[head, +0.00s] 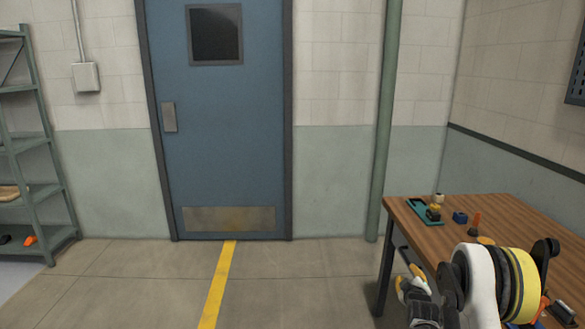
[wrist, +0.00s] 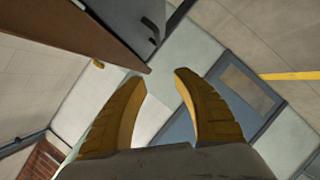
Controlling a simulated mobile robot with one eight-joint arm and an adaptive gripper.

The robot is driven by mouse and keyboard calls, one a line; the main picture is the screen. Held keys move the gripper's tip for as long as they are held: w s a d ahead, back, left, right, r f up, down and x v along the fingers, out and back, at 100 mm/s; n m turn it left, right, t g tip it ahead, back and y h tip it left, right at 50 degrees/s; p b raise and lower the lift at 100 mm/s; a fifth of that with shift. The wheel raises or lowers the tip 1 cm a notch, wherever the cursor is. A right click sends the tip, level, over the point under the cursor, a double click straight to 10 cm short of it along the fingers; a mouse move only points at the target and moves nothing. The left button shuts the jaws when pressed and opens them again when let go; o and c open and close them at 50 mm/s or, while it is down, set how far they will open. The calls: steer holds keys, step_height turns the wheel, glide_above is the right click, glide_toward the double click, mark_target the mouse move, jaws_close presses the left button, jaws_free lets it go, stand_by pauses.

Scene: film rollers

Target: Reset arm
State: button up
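My gripper shows at the lower right of the head view (head: 408,277), beside the left side of the wooden table (head: 470,215). In the wrist view its two yellow fingers (wrist: 159,76) are spread apart with nothing between them. My arm covers part of the table's front.
A green pipe (head: 387,120) stands behind. A shelf (head: 40,165) is at left. Open floor (head: 150,285) lies before the blue door (head: 220,130).

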steer(key=s+a+r+m+g+y, duration=0.1)
steer(key=s+a+r, duration=0.35)
steer(key=r, duration=0.25)
steer(key=s+a+r+m+g+y, duration=0.1)
steer(key=s+a+r, duration=0.35)
steer(key=r, duration=0.25)
steer(key=s+a+r+m+g, duration=0.1)
steer(key=s+a+r+m, duration=0.15)
steer(key=s+r, duration=0.4)
steer(key=s+a+m+g+y, duration=0.1)
steer(key=s+a, duration=0.3)
steer(key=s, duration=1)
steer(key=s+a+m+g, duration=0.2)
steer(key=s+a, duration=0.3)
steer(key=s, duration=1)
steer(key=shift+r+g+y, duration=0.35)
steer(key=shift+g+y, duration=0.05)
steer(key=shift+g, duration=0.1)
steer(key=shift+s, duration=0.1)
